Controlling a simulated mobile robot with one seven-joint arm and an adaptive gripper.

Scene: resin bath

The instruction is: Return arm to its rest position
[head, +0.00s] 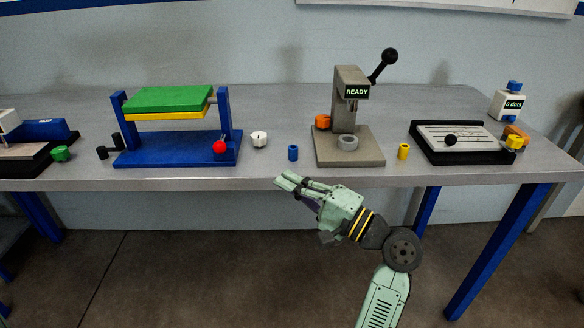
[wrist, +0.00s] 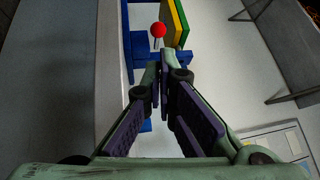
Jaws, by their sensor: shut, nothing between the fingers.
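My gripper (head: 284,180) is in front of the table's front edge in the head view, pointing left and slightly up. Its fingers are shut and hold nothing. In the wrist view the shut fingertips (wrist: 163,62) point towards a blue stand (wrist: 147,45) with a red ball knob (wrist: 158,29). My gripper appears apart from everything on the table. My arm reaches up from the bottom right of the head view, bent at the elbow.
The grey table (head: 270,177) bears a blue frame with green and yellow plates (head: 168,99), a blue cylinder (head: 293,152), a press reading READY (head: 350,110), a yellow cylinder (head: 403,151) and a black-rimmed tray (head: 462,158). The floor before the table is clear.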

